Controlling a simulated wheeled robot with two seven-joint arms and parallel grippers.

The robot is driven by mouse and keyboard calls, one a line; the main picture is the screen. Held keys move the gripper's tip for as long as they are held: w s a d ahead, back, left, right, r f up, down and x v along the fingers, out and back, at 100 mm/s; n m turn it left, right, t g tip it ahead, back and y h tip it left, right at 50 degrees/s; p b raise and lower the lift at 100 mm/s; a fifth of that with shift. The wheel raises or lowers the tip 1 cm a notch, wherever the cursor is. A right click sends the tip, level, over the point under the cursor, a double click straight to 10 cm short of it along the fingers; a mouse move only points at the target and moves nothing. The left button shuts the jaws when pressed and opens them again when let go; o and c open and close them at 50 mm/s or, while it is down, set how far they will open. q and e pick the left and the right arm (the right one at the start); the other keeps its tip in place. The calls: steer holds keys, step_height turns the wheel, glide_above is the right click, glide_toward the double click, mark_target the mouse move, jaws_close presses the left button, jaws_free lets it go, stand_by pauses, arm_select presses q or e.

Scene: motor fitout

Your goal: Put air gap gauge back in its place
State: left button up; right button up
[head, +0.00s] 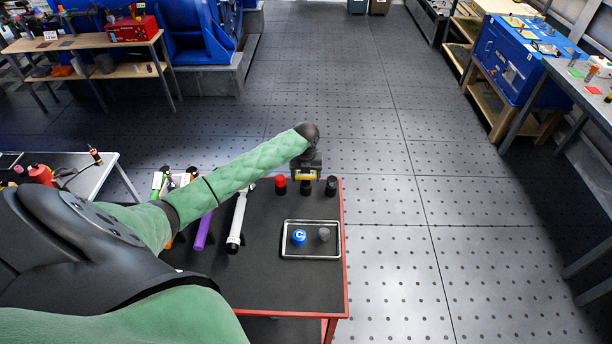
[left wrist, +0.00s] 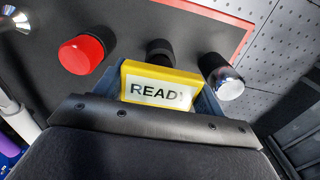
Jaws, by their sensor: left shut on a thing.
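The air gap gauge (left wrist: 158,90), a yellow block with a white display that reads READY, sits between the fingers of my left gripper (head: 306,172). The gripper is shut on it. Another black cylinder (left wrist: 160,50) shows right behind the gauge in the left wrist view. I cannot tell whether the gauge touches anything below. My right gripper is out of view.
A white-and-black tool (head: 237,220) and a purple cylinder (head: 203,231) lie to the left. The floor right of the cart is clear.

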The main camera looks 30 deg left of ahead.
arm_select(q)
steer(key=shift+f, duration=0.55)
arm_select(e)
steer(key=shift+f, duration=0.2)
arm_select(q)
steer(key=o, duration=1.4)
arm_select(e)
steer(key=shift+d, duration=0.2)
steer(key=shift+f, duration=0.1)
arm_select(q)
steer(key=shift+r+b, duration=0.25)
steer(key=shift+b, duration=0.2)
step_height(320, 180, up, 2)
steer(key=shift+r+b, duration=0.1)
steer(key=shift+b, duration=0.65)
step_height(320, 180, up, 4)
steer(key=shift+f+b, duration=0.2)
steer(key=shift+b, duration=0.5)
steer(key=shift+r, duration=0.75)
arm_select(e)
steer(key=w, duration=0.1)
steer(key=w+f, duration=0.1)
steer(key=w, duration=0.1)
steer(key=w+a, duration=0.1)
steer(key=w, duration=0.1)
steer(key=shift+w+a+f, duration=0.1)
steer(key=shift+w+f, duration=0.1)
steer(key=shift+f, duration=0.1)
